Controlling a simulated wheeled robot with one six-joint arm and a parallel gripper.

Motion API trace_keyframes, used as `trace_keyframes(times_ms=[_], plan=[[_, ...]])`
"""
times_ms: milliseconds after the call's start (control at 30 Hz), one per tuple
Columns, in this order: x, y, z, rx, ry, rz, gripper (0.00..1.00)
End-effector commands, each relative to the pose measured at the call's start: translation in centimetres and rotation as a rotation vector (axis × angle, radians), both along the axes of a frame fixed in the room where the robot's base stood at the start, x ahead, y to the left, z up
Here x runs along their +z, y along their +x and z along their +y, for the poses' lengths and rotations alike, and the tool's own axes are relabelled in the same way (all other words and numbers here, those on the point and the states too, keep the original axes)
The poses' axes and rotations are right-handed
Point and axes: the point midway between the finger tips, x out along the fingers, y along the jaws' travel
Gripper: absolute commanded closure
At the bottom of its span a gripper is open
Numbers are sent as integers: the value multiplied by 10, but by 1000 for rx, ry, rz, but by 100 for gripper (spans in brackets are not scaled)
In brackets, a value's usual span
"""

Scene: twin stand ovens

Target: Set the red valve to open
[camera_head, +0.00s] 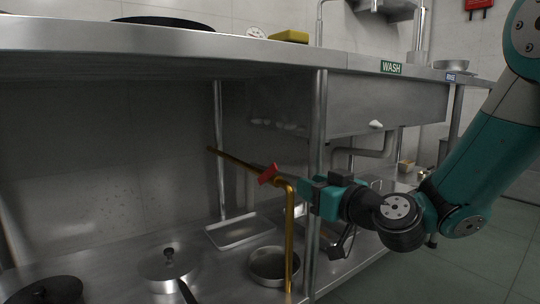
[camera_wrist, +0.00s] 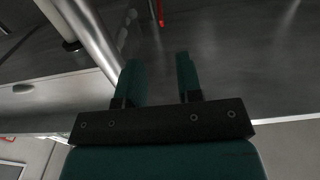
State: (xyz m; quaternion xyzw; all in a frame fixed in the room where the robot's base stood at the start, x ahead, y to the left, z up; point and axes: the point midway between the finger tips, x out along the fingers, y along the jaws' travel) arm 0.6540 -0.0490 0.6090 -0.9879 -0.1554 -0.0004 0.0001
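The red valve handle (camera_head: 268,174) sits on a brass pipe (camera_head: 290,240) under the steel counter. The pipe slopes down from the upper left, then bends and drops to the lower shelf. My gripper (camera_head: 303,189) is just right of the valve and the pipe bend, apart from the handle. In the wrist view my gripper (camera_wrist: 158,60) is open, with two teal fingers and an empty gap. A red strip that looks like the valve handle (camera_wrist: 160,12) shows beyond the fingertips at the top edge. Most of the handle is out of the wrist view.
A steel post (camera_head: 317,130) stands close to my gripper. The counter edge (camera_head: 200,52) is above. On the lower shelf are a tray (camera_head: 240,232), a pan (camera_head: 272,264) and a lidded pot (camera_head: 168,268). A sink basin (camera_head: 385,105) hangs at the right.

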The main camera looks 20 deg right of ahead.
Motion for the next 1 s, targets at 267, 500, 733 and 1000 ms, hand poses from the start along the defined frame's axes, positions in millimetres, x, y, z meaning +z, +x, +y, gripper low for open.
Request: trace_keyframes(times_ms=[267, 500, 733, 1000], plan=[[6, 22, 10, 9, 4, 4, 67], [8, 55, 21, 5, -1, 2, 67], [7, 98, 36, 6, -1, 1, 67], [3, 133, 47, 5, -1, 1, 67]])
